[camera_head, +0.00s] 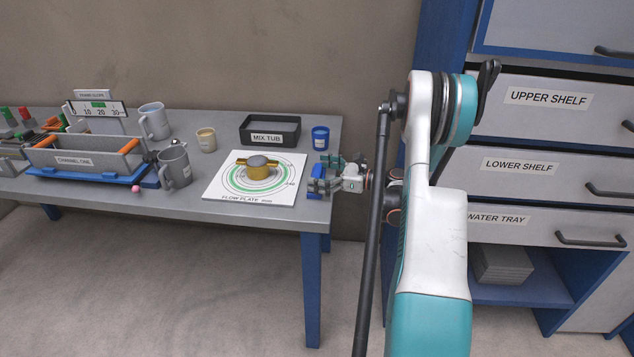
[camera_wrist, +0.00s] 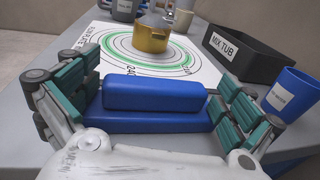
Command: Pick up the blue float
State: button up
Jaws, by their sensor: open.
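The blue float (camera_head: 317,174) is a blue block with a raised bar on top, lying at the right edge of the table. In the wrist view the blue float (camera_wrist: 155,95) lies crosswise between my fingers. My gripper (camera_head: 321,173) is open at the table's right edge, with one finger at each end of the float. In the wrist view my gripper (camera_wrist: 157,88) shows green finger pads close to both ends; whether they touch it I cannot tell. The float's underside is hidden.
A black mix tub (camera_head: 270,141) and a blue cup (camera_head: 320,138) stand behind. Grey mugs (camera_head: 175,168) and a channel tray (camera_head: 75,162) are farther left.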

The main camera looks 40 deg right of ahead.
jog(key=c, duration=0.9)
jog(key=shift+r, duration=0.1)
jog(key=shift+c, duration=0.2)
